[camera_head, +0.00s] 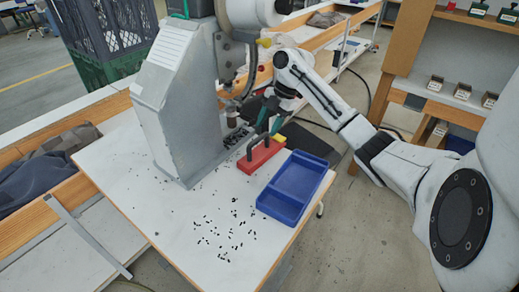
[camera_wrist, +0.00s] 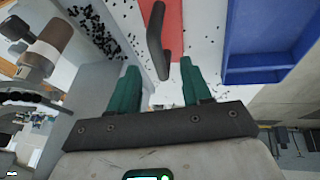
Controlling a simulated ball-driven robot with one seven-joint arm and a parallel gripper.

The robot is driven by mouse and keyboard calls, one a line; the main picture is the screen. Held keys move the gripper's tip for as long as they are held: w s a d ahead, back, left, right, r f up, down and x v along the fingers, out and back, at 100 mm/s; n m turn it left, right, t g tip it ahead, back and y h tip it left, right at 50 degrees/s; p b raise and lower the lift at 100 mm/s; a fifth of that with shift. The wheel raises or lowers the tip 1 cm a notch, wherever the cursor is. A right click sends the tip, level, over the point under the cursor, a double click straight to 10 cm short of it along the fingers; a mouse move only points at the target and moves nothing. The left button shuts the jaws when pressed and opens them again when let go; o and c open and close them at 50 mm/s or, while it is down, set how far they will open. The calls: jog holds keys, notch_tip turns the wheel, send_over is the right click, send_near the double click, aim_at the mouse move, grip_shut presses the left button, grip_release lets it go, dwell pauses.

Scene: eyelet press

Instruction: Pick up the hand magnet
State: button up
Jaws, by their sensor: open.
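The hand magnet is a red block (camera_head: 262,157) with a dark upright loop handle, on the white table beside the press. In the wrist view its red body (camera_wrist: 174,25) is at the top, and the near end of its black handle (camera_wrist: 156,42) shows in line with the gap between my green fingertips. My gripper (camera_head: 268,121) is just above and behind the magnet in the head view. In the wrist view my gripper (camera_wrist: 159,68) is open and empty, a finger to each side of the handle's end. I cannot tell the exact height gap.
A blue tray (camera_head: 283,216) stands right of the magnet, close to the table edge; it also shows in the wrist view (camera_wrist: 250,77). The grey press (camera_head: 180,115) rises close on the left. Small black eyelets (camera_head: 222,238) lie scattered on the table front.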

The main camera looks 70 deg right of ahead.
aim_at(262, 135)
jog(key=shift+x, duration=0.95)
jog(key=shift+p+x, duration=1)
jog(key=shift+x, duration=1.8)
jog(key=shift+w+d+r, duration=0.1)
grip_shut()
